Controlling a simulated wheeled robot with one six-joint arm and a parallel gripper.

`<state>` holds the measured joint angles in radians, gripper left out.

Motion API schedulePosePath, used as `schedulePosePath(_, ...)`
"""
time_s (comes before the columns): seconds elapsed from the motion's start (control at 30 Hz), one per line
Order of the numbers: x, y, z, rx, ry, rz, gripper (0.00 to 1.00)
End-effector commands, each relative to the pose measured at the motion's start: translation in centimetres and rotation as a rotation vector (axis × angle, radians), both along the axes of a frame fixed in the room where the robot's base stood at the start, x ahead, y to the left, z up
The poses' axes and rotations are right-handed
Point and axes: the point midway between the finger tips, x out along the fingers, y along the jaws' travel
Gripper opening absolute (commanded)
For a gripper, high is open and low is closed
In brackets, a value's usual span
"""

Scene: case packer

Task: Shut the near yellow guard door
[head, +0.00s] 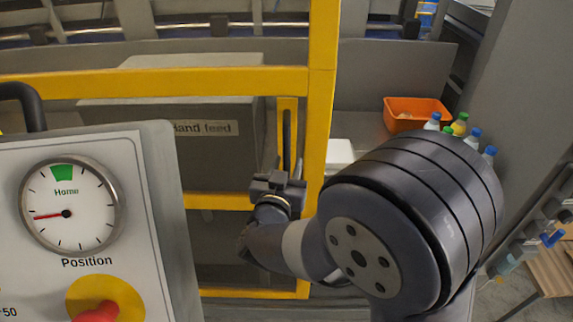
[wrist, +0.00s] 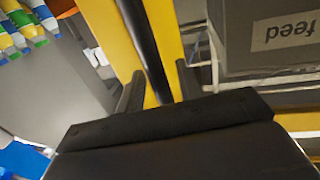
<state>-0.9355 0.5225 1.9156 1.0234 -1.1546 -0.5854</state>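The yellow guard door (head: 287,108) shows in the head view as a narrow yellow upright with a dark upright handle bar (head: 287,150), left of a thick yellow post (head: 320,90). I cannot tell how far the door stands open. My gripper (head: 283,181) is at the lower end of the bar. In the wrist view, the black handle bar (wrist: 143,45) runs down between the two spread fingers of my gripper (wrist: 160,88), against a yellow upright (wrist: 108,35). Gaps show beside the bar, and the fingers do not look closed on it. The bar's lower end is hidden by the gripper.
A panel with a Home dial (head: 68,207) and a red knob (head: 96,311) stands close at left. Behind the yellow frame is a grey box labelled "Hand feed" (head: 205,128). An orange bin (head: 412,113) and several bottles (head: 460,124) are at right.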

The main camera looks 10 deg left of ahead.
Motion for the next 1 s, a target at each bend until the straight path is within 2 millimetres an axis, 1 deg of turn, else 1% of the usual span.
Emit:
schedulePosePath(0.2,0.01,0.01,-0.02,0.0,0.0,0.0,0.34)
schedulePosePath(0.63,-0.01,0.02,-0.01,0.0,0.0,0.0,0.0)
schedulePosePath(1.0,0.0,0.0,-0.01,0.0,0.0,0.0,0.0)
